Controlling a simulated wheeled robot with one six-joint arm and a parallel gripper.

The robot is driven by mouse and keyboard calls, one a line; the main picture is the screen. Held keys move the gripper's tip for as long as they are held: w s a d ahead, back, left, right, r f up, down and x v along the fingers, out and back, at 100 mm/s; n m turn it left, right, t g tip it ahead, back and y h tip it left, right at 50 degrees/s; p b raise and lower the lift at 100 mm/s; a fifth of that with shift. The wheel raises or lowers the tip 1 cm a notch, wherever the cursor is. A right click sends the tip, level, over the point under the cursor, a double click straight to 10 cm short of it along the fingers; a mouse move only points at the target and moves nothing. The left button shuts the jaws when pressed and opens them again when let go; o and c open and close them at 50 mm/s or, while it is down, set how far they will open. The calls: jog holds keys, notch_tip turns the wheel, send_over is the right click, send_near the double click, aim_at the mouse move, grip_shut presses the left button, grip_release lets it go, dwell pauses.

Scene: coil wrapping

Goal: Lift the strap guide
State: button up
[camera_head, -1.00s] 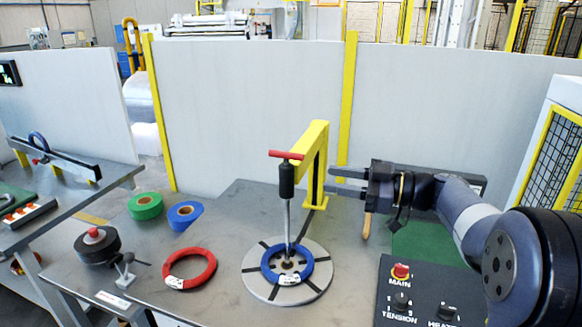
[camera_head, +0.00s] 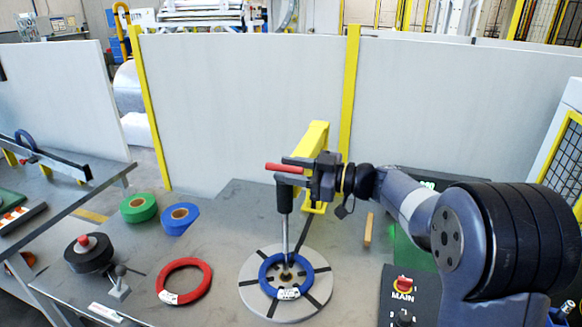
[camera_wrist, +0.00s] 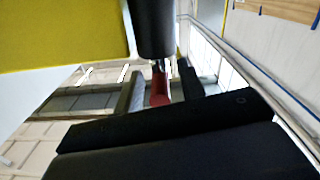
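The strap guide appears to be the upright post (camera_head: 285,197) with a black sleeve, grey rod and red crossbar handle on top, standing before a yellow arm. Its foot comes down inside a blue ring (camera_head: 267,272) on the round grey turntable (camera_head: 255,300). My gripper (camera_head: 293,170) is at the height of the red handle, fingers pointing left at its right part. In the wrist view, the red handle (camera_wrist: 159,90) lies between my two fingers, with gaps visible on both sides. The gripper is open; contact with the handle is not visible.
A yellow arm (camera_head: 312,150) stands close behind the gripper. A red ring (camera_head: 185,281), green roll (camera_head: 138,208) and blue roll (camera_head: 180,219) lie left on the grey table. A control panel (camera_head: 403,308) is front right. White partitions stand behind.

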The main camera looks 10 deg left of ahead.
jog(key=shift+c, duration=0.4)
grip_shut()
jog(key=shift+r, duration=0.1)
notch_tip(320, 180, up, 23)
jog(key=shift+f+p, duration=0.2)
jog(key=shift+p, duration=0.25)
jog(key=shift+c, duration=1.6)
grip_release()
jog(key=shift+r, duration=0.1)
jog(key=o, duration=0.4)
jog(key=shift+f, duration=0.2)
